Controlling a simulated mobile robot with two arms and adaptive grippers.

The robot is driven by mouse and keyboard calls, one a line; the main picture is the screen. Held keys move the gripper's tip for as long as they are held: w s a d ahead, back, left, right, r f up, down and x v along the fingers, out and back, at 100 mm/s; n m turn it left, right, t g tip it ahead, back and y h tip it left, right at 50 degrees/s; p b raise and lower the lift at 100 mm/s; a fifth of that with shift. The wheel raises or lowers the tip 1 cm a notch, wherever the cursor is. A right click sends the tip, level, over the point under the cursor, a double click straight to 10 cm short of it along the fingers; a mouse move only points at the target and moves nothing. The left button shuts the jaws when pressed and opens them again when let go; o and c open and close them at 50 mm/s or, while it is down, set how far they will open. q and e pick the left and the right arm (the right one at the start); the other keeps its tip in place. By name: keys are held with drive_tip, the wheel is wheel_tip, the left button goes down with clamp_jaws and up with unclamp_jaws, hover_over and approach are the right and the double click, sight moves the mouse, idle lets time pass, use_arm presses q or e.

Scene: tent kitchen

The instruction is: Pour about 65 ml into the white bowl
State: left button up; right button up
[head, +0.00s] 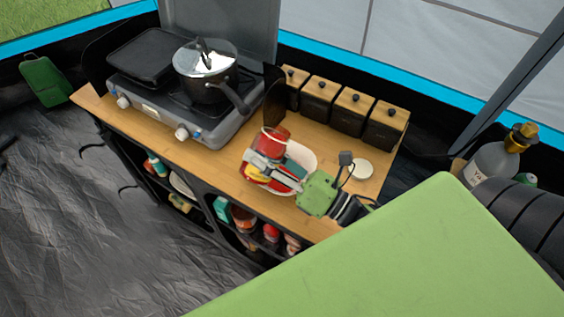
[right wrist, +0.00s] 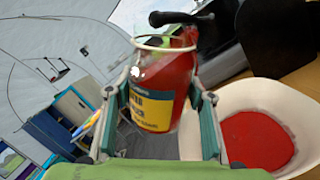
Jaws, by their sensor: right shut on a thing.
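A clear jar of red sauce (head: 273,142) with a yellow label and an open top is in my right gripper (head: 262,164). The right wrist view shows the jar (right wrist: 165,85) between both fingers (right wrist: 160,105), mouth upward and somewhat tilted. The white bowl (head: 308,156) is on the wooden counter, partly hidden behind the jar and gripper. In the right wrist view the bowl (right wrist: 290,98) stands right of the jar and holds a pool of red sauce (right wrist: 258,138). No stream shows between jar and bowl. My left gripper is not in view.
A white round lid (head: 362,169) lies on the counter (head: 225,162) right of the bowl. Several dark canisters (head: 352,110) with wooden lids line the back. A stove (head: 190,115) with a lidded pot (head: 208,83) stands at left. Shelves (head: 205,205) below hold small items.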

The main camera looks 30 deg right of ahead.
sight(256, 176)
drive_tip(key=shift+a+r+n+p, duration=0.2)
drive_tip(key=shift+r+n+p, duration=0.1)
drive_tip(key=shift+n, duration=0.3)
drive_tip(key=shift+s+a+n+g, duration=0.15)
drive_tip(key=shift+a+n+g, duration=0.2)
drive_tip(key=shift+n, duration=0.15)
drive_tip(key=shift+s+a+f+n+g+p, duration=0.25)
drive_tip(key=shift+a+n, duration=0.3)
drive_tip(key=shift+n, duration=0.3)
drive_tip(key=shift+s+a+f+n+g+p, duration=0.15)
drive_tip(key=shift+a+n+p, duration=0.3)
drive_tip(key=shift+n, duration=0.4)
drive_tip(key=shift+w, duration=0.1)
drive_tip(key=shift+a, duration=0.1)
drive_tip(key=shift+s+a+f+n+g+p, duration=0.15)
drive_tip(key=shift+a+n+g+p, duration=0.15)
drive_tip(key=shift+n, duration=0.45)
drive_tip(key=shift+s+a+r+n+g+p, duration=0.15)
drive_tip(key=shift+a+n, duration=0.25)
drive_tip(key=shift+n, duration=0.35)
wheel_tip(256, 176, up, 7)
drive_tip(key=p, duration=0.6)
drive_tip(key=shift+f, duration=0.2)
